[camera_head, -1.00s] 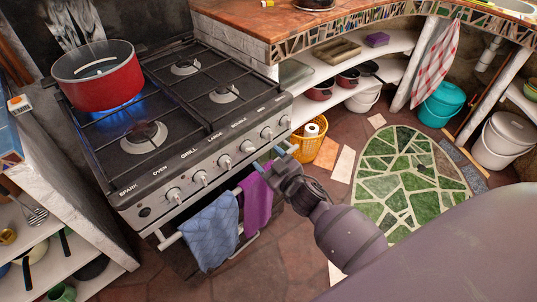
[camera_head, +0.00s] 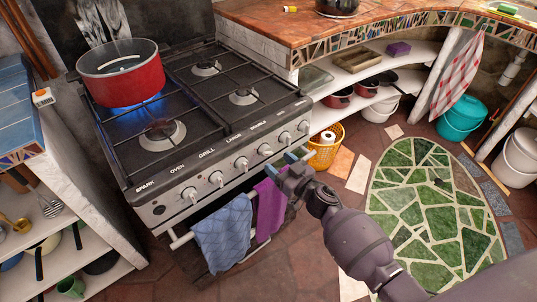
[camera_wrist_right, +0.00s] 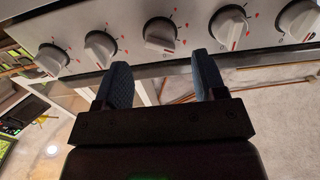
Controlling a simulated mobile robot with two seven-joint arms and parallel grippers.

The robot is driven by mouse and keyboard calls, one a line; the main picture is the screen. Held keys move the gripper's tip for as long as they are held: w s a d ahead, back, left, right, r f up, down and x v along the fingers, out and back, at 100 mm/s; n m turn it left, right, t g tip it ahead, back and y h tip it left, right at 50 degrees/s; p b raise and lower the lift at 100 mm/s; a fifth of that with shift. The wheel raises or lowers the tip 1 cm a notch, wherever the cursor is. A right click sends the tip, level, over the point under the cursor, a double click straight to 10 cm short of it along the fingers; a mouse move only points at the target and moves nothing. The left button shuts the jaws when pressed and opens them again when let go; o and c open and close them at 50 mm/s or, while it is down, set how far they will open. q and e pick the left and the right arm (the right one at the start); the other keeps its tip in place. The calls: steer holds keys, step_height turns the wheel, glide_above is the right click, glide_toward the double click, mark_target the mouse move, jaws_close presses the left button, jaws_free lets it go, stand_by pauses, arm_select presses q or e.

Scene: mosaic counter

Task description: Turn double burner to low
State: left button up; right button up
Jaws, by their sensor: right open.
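The black stove has a grey front panel (camera_head: 226,176) with a row of knobs. The double burner knob (camera_head: 265,149) is under the "DOUBLE" label, right of the large knob (camera_head: 242,163). My right gripper (camera_head: 297,155) is open and empty in front of the panel, just right of the double knob and below the right-end knobs. In the right wrist view its blue fingers (camera_wrist_right: 164,82) are apart, below a middle knob (camera_wrist_right: 160,35) and not around it. I cannot tell which knob that is. My left gripper is not in view.
A red pot (camera_head: 121,75) sits over a lit blue flame at the back left. Blue (camera_head: 222,232) and purple (camera_head: 269,208) towels hang on the oven rail beneath the knobs. A yellow basket (camera_head: 324,152) stands right of the stove. A green mosaic (camera_head: 430,205) covers floor to the right.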

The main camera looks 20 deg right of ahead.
mark_target(269, 153)
steer(key=b+x, duration=0.1)
steer(key=x, duration=0.4)
steer(key=shift+w, duration=0.1)
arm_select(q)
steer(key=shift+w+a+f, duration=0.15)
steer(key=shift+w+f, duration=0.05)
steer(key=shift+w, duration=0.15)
arm_select(e)
steer(key=c, duration=0.9)
